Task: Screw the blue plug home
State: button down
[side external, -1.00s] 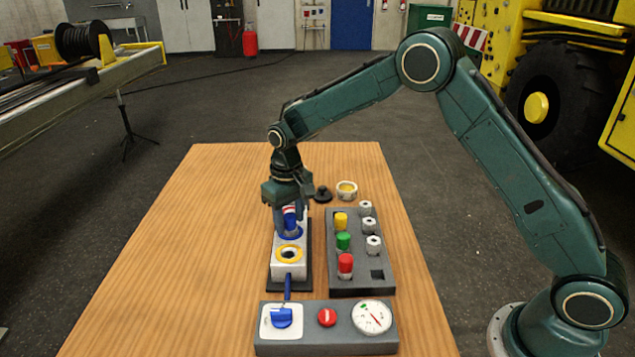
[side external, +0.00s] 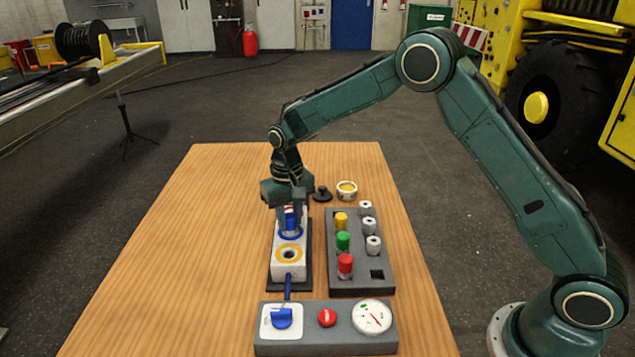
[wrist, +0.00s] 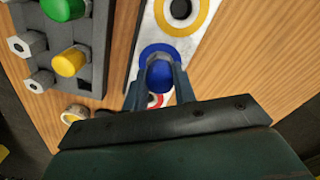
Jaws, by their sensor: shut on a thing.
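The blue plug (side external: 291,218) stands upright at the blue-ringed port (side external: 283,235) of the white block (side external: 280,267). My gripper (side external: 292,224) comes down from above and is shut on the plug. In the wrist view the plug's round blue top (wrist: 160,75) sits between the two fingers, with the blue ring (wrist: 148,50) around it. The port mouth and the plug's lower part are hidden, so I cannot tell how deep it sits. The yellow-ringed port (side external: 289,254) is empty. A red-ringed port (wrist: 155,100) shows partly behind my fingers.
A grey rack (side external: 348,287) to the right holds yellow (side external: 341,221), green (side external: 343,241) and red (side external: 345,264) plugs and several hex-headed pieces. A panel (side external: 345,343) with a blue lever, red knob and gauge stands in front. A black knob (side external: 322,193) and a white cup (side external: 347,190) lie behind. The left tabletop is clear.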

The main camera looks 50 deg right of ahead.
aim_at(290, 215)
jog(key=m, duration=0.5)
dwell(0.3)
jog(key=c, duration=1.2)
grip_release()
jog(key=shift+r, duration=0.15)
jog(key=shift+r, duration=3.9)
